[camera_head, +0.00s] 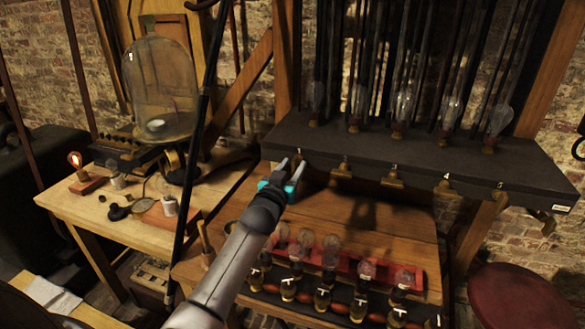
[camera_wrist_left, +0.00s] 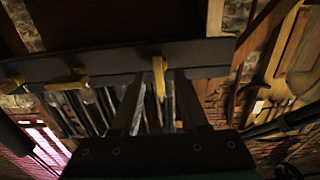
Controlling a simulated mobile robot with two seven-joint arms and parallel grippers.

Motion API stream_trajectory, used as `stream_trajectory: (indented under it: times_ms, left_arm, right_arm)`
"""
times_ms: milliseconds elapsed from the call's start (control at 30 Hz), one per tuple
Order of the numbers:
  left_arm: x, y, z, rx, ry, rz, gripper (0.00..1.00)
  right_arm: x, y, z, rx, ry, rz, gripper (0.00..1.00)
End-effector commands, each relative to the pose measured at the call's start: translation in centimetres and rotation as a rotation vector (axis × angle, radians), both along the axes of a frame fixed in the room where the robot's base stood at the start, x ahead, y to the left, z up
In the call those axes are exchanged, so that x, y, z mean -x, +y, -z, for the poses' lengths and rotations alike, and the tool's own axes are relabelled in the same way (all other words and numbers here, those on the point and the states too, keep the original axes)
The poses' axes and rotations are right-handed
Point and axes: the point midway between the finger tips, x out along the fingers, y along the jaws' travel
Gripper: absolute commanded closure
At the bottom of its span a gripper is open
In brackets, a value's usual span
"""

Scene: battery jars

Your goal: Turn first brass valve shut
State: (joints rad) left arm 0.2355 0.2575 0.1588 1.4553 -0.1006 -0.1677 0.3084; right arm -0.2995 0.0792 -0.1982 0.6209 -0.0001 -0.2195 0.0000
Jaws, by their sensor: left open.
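The first brass valve (camera_head: 299,156) is under the left end of the dark shelf, near a small label "1". It is partly hidden by my left gripper (camera_head: 288,168), which is open at the shelf's front edge. In the left wrist view the same brass valve (camera_wrist_left: 159,76) shows between the two spread fingertips of my left gripper (camera_wrist_left: 158,82). Its narrow handle runs up and down the picture there. I cannot tell whether a finger touches it. The other brass valves (camera_head: 342,170) along the shelf look wider. My right gripper is not in view.
The dark shelf (camera_head: 420,157) carries several glass bulbs (camera_head: 401,105). Below, a red rack (camera_head: 432,283) of bulbs and a row of dark-and-brass fittings (camera_head: 322,300) stand on the wooden bench. A glass dome (camera_head: 165,85) stands on the left table; a dark pole (camera_head: 190,170) rises left of my arm.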

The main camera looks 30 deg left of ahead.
Motion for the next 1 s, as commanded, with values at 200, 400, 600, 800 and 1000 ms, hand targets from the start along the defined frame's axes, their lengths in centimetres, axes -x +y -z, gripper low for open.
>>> stream_trajectory:
  times_ms: [200,400,600,800,1000]
  left_arm:
    - [-0.16,0.03,0.02,0.000,0.001,0.000,0.56]
    - [-0.14,0.02,0.02,0.000,0.000,0.000,0.68]
    - [-0.13,0.02,0.02,0.000,0.001,0.000,0.90]
    - [-0.12,0.01,0.03,0.000,0.001,0.000,1.00]
    - [-0.12,0.01,0.04,0.000,0.001,0.000,1.00]
  right_arm:
    - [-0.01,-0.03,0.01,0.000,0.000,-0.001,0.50]
    - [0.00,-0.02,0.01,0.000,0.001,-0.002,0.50]
    - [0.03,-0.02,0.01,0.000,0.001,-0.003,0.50]
    - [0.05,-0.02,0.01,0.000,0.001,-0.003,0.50]
    - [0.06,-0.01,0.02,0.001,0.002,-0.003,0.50]
